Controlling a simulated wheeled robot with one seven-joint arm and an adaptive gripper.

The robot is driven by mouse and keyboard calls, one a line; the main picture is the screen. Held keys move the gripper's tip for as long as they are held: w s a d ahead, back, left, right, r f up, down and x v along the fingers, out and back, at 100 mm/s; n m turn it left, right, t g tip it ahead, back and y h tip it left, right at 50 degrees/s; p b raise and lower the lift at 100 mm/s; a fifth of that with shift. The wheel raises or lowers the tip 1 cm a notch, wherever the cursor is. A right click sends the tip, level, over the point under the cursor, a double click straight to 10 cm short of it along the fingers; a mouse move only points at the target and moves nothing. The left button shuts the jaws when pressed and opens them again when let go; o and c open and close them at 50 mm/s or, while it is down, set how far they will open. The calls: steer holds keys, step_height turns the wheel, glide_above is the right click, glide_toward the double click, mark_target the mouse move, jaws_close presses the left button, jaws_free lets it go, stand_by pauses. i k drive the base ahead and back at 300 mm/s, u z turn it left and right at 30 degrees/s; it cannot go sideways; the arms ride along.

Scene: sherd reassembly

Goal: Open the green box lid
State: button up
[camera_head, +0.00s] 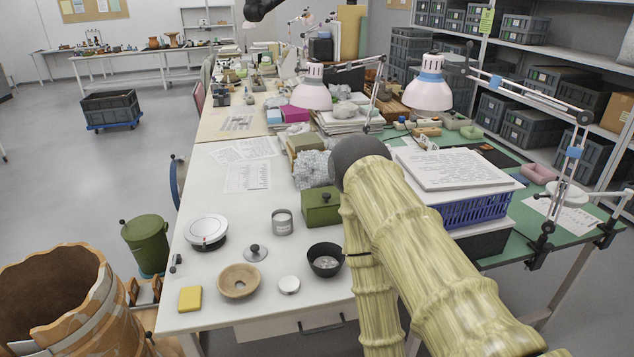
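The green box (317,214) stands on the white table, left of my arm. Its lid is on and looks shut, with a small dark knob (327,196) on top. A grey crumpled lump stands just behind the box. My arm, with a pale yellow-green ribbed surface and a dark round joint, fills the lower right and bends just right of the box. The joint is close to the box's right side in the picture; I cannot tell the gap. My gripper is not visible in this view.
A grey can (282,222), black pan (325,262), knobbed metal lid (255,253), brown ring-shaped bowl (238,281) and yellow block (190,299) lie in front and left of the box. A blue basket (476,211) stands right of my arm.

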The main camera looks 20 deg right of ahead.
mark_target(324, 193)
steer(key=i, duration=0.9)
steer(key=z, duration=0.2)
